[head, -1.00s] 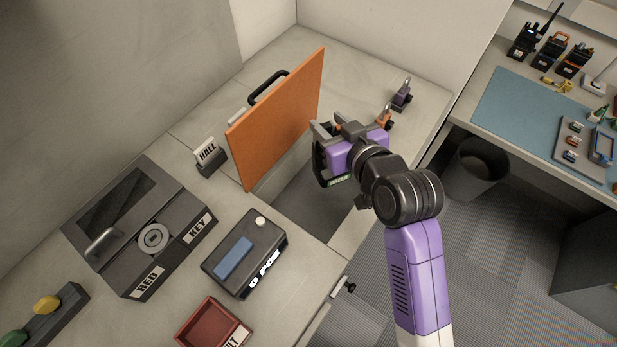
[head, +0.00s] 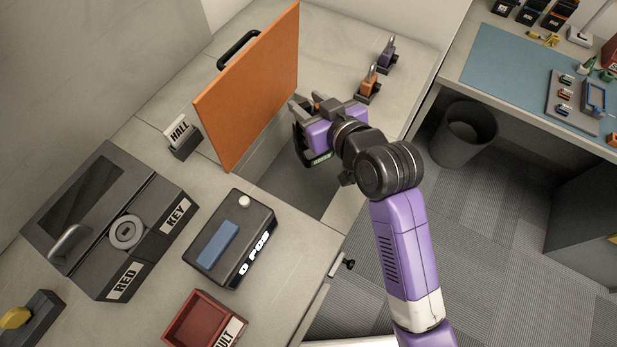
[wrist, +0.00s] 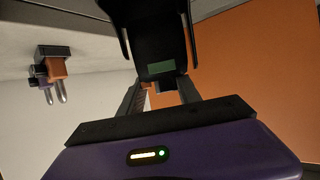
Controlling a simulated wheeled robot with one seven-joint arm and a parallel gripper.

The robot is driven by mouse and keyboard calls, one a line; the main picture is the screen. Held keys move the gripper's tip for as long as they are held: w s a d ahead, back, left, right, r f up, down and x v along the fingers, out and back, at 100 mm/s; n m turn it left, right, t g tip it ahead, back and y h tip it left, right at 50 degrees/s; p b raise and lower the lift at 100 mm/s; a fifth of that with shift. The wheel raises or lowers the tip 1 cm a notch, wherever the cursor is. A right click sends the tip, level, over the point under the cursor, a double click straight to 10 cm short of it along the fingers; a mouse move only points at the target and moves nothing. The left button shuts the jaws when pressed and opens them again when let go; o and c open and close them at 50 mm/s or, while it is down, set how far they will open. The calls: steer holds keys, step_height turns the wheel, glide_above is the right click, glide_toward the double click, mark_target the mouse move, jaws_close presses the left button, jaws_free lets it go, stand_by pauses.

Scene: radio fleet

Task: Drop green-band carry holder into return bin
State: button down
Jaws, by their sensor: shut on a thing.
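My gripper (head: 306,112) is shut on a black carry holder (head: 300,146) with a green label (head: 320,159). It holds the holder above the gap in the counter, to the right of the raised orange panel. In the wrist view the dark holder (wrist: 160,35) hangs between the fingers, its green patch (wrist: 161,67) facing the camera. The gripper hides part of the holder in the head view. A dark round bin (head: 462,150), open at the top, stands on the floor to the right, apart from the holder. I see no label on it.
The raised orange panel (head: 250,85) stands close to the left of my gripper. Two small stands (head: 368,85) sit on the counter behind it. A black key box (head: 85,215) and a device (head: 232,240) are at left. A desk with a blue mat (head: 510,65) is at right.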

steer(key=c, duration=0.7)
jaws_free()
steer(key=shift+c, duration=0.2)
steer(key=b+v, duration=0.1)
steer(key=v, duration=0.6)
steer(key=shift+s+d, duration=0.2)
steer(key=shift+s, duration=0.15)
steer(key=shift+r, duration=0.15)
